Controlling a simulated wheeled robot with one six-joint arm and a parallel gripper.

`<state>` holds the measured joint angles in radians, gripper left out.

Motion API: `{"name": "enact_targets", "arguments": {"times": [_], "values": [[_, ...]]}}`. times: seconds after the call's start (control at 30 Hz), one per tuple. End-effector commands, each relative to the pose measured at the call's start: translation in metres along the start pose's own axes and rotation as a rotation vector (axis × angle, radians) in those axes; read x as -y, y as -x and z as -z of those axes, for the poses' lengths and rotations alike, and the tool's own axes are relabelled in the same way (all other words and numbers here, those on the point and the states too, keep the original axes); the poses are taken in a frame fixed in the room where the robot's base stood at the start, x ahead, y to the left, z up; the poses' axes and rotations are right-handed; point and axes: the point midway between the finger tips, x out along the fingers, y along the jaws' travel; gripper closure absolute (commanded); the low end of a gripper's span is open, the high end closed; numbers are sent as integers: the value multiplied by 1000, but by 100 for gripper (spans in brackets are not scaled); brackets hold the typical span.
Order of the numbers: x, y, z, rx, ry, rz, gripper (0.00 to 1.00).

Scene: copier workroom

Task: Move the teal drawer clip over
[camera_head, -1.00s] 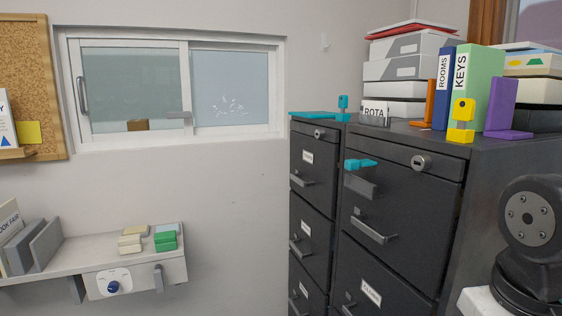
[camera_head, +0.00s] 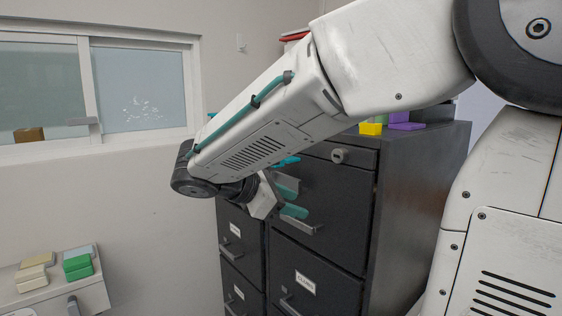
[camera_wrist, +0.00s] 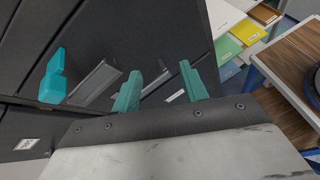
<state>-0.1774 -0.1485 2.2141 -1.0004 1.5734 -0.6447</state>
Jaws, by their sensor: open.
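The teal drawer clip (camera_wrist: 52,78) sits on the dark cabinet's top drawer front, at the left of the wrist view. In the head view only a small teal part of it (camera_head: 287,161) shows beside my arm, which hides the rest. My gripper (camera_wrist: 159,72) has teal fingers too. They are apart with no object held between them, and the clip lies outside them, to the left. In the head view my gripper (camera_head: 291,200) is in front of the top drawer, lower than the clip.
The dark filing cabinet (camera_head: 418,190) stands close in front of the gripper. A grey plate (camera_wrist: 93,82) projects between clip and fingers. Yellow (camera_head: 371,129) and purple (camera_head: 402,126) things stand on top. A shelf (camera_head: 92,294) with small boxes is at lower left.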

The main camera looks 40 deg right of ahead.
Motion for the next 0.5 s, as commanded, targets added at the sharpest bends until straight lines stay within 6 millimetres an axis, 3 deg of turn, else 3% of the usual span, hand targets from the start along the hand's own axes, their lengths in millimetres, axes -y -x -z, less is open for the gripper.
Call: {"name": "enact_targets", "arguments": {"times": [0.03,0.1,0.2,0.37,0.5], "values": [[-25,7,6,85,87,-54,56],[-53,17,9,191,185,-120,56],[-81,30,14,303,277,-182,56],[-107,46,4,432,367,-230,56],[-115,41,-2,465,387,-237,56]]}}
